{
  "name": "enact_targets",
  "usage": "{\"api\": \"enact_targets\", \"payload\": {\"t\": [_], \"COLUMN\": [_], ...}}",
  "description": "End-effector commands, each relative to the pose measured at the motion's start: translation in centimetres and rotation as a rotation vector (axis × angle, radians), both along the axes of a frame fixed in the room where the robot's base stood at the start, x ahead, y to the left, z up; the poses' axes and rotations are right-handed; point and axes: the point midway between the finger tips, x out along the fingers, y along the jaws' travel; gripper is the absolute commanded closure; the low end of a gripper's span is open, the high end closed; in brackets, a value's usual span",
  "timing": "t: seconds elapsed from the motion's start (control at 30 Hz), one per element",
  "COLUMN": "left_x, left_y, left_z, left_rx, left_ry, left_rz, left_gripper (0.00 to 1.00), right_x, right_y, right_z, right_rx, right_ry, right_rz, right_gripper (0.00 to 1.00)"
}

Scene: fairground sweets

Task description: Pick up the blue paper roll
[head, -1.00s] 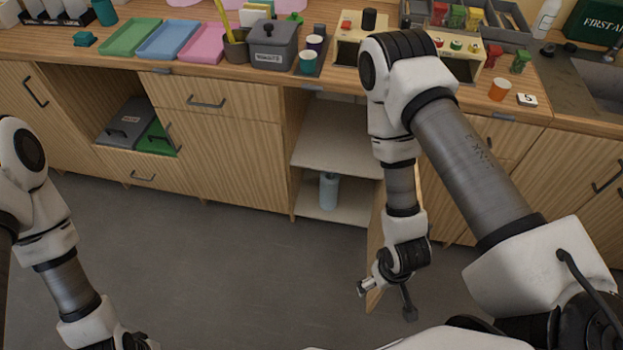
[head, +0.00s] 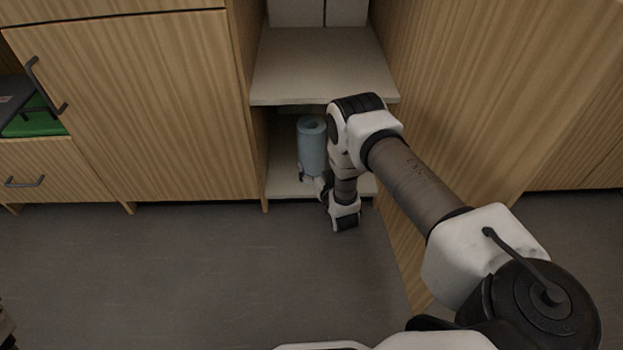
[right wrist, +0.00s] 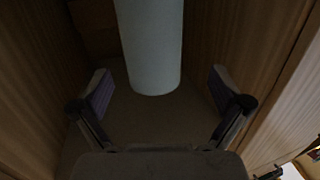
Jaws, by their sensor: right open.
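The blue paper roll (head: 311,148) stands upright on the bottom board (head: 285,187) of the open cupboard. My right gripper (head: 311,180) is low at the front of the cupboard, close to the roll's base and partly hidden by my own arm. In the right wrist view the roll (right wrist: 152,45) stands ahead between the two spread fingers of the open gripper (right wrist: 160,82). A gap shows on each side, and I see no finger touching it. My left gripper is not in view; only a bit of my left arm shows at the lower left edge.
A shelf (head: 320,68) is above the roll, with pale boxes (head: 318,12) on it. The cupboard's side wall is left of the roll, and its open door (head: 405,245) stands to the right. A drawer at left holds a green item (head: 38,122). The floor (head: 150,270) is clear.

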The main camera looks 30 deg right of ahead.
Motion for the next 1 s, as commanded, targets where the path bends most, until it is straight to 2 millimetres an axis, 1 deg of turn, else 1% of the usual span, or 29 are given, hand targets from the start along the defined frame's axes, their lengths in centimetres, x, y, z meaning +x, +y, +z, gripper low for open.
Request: {"api": "enact_targets", "payload": {"t": [0.03, 0.17, 0.37, 0.53, 0.6, 0.67, 0.87, 0.9, 0.93, 0.97, 1.0], "left_x": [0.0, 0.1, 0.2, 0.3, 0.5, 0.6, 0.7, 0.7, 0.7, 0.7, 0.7], "left_y": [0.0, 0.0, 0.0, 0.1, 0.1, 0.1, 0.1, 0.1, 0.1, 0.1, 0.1], "left_z": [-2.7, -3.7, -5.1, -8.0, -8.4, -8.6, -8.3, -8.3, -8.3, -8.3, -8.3], "left_rx": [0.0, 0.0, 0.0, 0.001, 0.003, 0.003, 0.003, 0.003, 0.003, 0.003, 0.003], "left_ry": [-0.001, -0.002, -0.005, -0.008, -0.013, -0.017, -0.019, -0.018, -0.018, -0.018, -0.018], "left_rz": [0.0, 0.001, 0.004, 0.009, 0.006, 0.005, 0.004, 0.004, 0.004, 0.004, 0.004], "left_gripper": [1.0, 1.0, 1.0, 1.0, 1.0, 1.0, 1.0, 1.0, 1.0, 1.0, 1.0], "right_x": [0.5, 1.4, 3.9, 6.6, 7.7, 8.2, 8.4, 8.4, 8.4, 8.3, 8.3], "right_y": [-0.5, -1.3, -2.2, -3.2, -3.5, -3.6, -3.7, -3.7, -3.7, -3.7, -3.7], "right_z": [-2.1, -2.0, -1.8, -2.0, -1.8, -1.6, -1.3, -1.3, -1.3, -1.3, -1.3], "right_rx": [-0.012, -0.027, -0.028, -0.027, -0.027, -0.028, -0.027, -0.027, -0.027, -0.027, -0.027], "right_ry": [-0.037, -0.087, -0.09, -0.091, -0.088, -0.087, -0.083, -0.083, -0.083, -0.083, -0.083], "right_rz": [-0.005, -0.011, -0.012, -0.012, -0.011, -0.011, -0.011, -0.011, -0.011, -0.011, -0.011], "right_gripper": [0.0, 0.0, 0.0, 0.0, 0.0, 0.0, 0.0, 0.07, 0.18, 0.28, 0.43]}}
